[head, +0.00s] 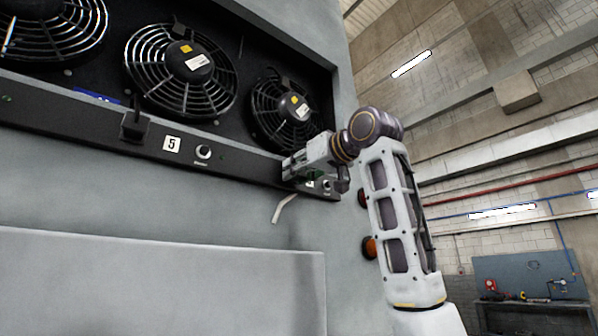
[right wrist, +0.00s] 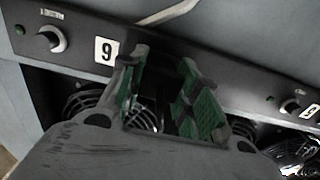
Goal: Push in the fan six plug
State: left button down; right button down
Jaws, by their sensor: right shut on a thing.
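My right gripper (head: 292,172) is at the right end of the dark control strip (head: 235,162), under the rightmost fan (head: 283,107). In the right wrist view its green-padded fingers (right wrist: 163,95) are shut on the dark fan six plug (right wrist: 160,82), which is mostly hidden between them. I cannot tell how deep the plug sits. My left gripper is not in view.
A black plug (head: 134,124) stands in the strip beside the number 5 label (head: 172,144) and a knob (head: 203,152). A grey panel (head: 160,275) juts out below. Round buttons (head: 368,247) sit on the cabinet side.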

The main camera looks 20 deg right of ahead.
jog(key=c, duration=1.3)
grip_release()
jog(key=shift+r, duration=0.1)
jog(key=shift+c, duration=0.2)
jog(key=shift+o, duration=0.9)
jog(key=shift+w, duration=0.25)
jog(key=v, duration=1.2)
